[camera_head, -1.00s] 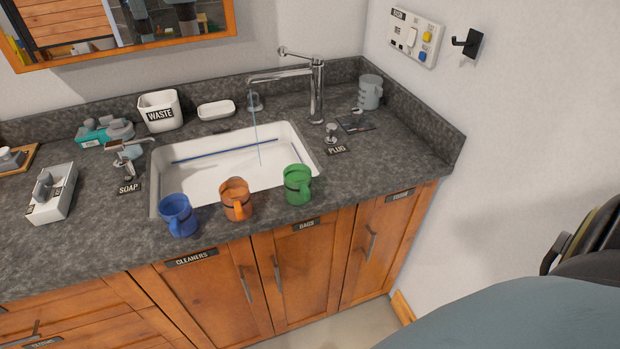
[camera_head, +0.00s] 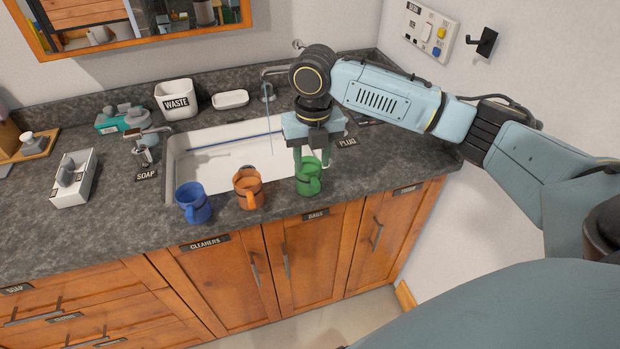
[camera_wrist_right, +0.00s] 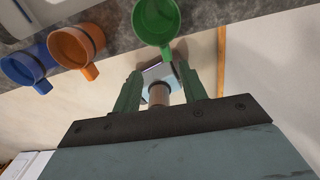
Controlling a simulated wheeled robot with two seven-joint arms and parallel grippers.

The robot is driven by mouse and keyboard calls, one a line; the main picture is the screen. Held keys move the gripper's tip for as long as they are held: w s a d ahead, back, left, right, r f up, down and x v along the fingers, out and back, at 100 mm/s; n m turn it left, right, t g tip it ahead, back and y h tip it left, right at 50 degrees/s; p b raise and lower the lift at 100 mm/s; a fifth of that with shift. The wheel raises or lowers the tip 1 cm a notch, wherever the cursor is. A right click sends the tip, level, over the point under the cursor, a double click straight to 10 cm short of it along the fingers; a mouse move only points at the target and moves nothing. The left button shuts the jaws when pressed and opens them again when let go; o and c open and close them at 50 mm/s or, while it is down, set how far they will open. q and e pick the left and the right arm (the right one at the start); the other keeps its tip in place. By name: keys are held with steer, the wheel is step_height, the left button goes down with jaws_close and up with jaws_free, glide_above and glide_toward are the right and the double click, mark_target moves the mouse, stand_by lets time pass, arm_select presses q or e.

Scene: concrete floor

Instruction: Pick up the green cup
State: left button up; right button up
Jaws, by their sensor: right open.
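The green cup (camera_head: 309,184) stands upright on the front edge of the counter, at the right end of a row of cups, with its handle toward me. My right gripper (camera_head: 312,159) is open, pointing down directly above and around the back of this cup in the head view. In the right wrist view the green cup (camera_wrist_right: 155,22) is at the top, just beyond the two spread fingertips (camera_wrist_right: 158,72), with nothing held between them. I cannot tell whether a finger touches the cup. My left gripper is not in view.
An orange cup (camera_head: 248,190) and a blue cup (camera_head: 193,203) stand left of the green cup. The white sink (camera_head: 205,180) lies behind them, with the faucet partly hidden by my right arm. A wall switch panel (camera_head: 430,32) and hook (camera_head: 483,42) are at the right.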

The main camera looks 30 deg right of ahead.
mark_target(317, 177)
steer(key=shift+w+d+r+n, duration=0.25)
steer(key=shift+d+r+n, duration=0.15)
steer(key=shift+d+r, duration=0.45)
step_height(317, 177, down, 7)
steer(key=shift+f, duration=0.1)
steer(key=shift+w+a+f+b, duration=0.15)
steer(key=shift+f, duration=1.35)
steer(key=shift+w+a+f+b, duration=0.1)
steer(key=shift+w+f+b, duration=0.05)
steer(key=shift+f, duration=1.3)
jaws_close()
